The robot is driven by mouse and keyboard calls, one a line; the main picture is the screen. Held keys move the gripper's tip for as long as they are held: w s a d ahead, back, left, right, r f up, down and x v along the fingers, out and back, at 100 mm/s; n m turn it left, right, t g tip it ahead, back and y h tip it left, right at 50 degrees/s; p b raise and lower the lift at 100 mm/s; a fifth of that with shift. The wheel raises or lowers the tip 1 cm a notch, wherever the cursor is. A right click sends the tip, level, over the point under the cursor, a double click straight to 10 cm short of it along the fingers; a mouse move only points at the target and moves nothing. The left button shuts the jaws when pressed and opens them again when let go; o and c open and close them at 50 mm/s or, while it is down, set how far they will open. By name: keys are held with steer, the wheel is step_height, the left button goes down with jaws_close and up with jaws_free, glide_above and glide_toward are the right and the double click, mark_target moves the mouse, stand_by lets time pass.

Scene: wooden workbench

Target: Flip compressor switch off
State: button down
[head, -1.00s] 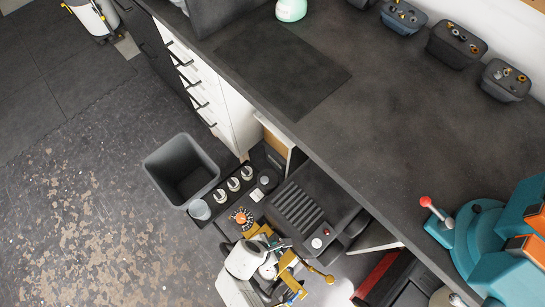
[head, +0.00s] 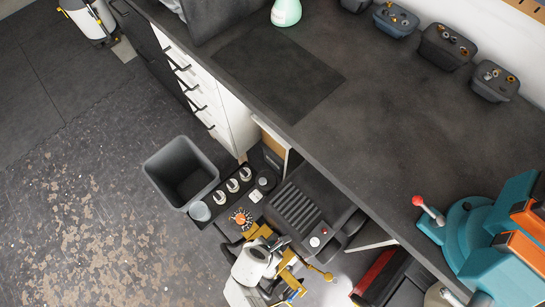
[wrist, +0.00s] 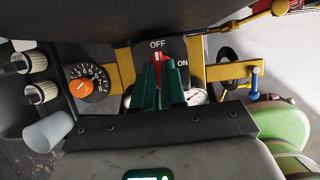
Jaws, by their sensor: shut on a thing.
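In the wrist view the compressor's dark switch plate (wrist: 178,47) carries the words OFF at the top and ON at the right. A red switch (wrist: 157,60) with a pale mark sits on it, and the mark lies just below OFF. My gripper (wrist: 158,76) has green fingers shut around the red switch and hides its lower part. In the head view the compressor's orange dial (head: 240,218) shows beside yellow framing under the bench; my arm covers the switch there.
In the head view, a grey bin (head: 181,173) stands left of the compressor. The dark workbench (head: 350,130) overhangs on the right.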

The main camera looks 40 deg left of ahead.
steer(key=c, duration=1.2)
jaws_free()
steer(key=p+v, duration=0.2)
steer(key=v, duration=0.8)
steer(key=shift+s+r+p, duration=0.2)
steer(key=shift+r+p, duration=0.15)
steer(key=shift+p, duration=0.05)
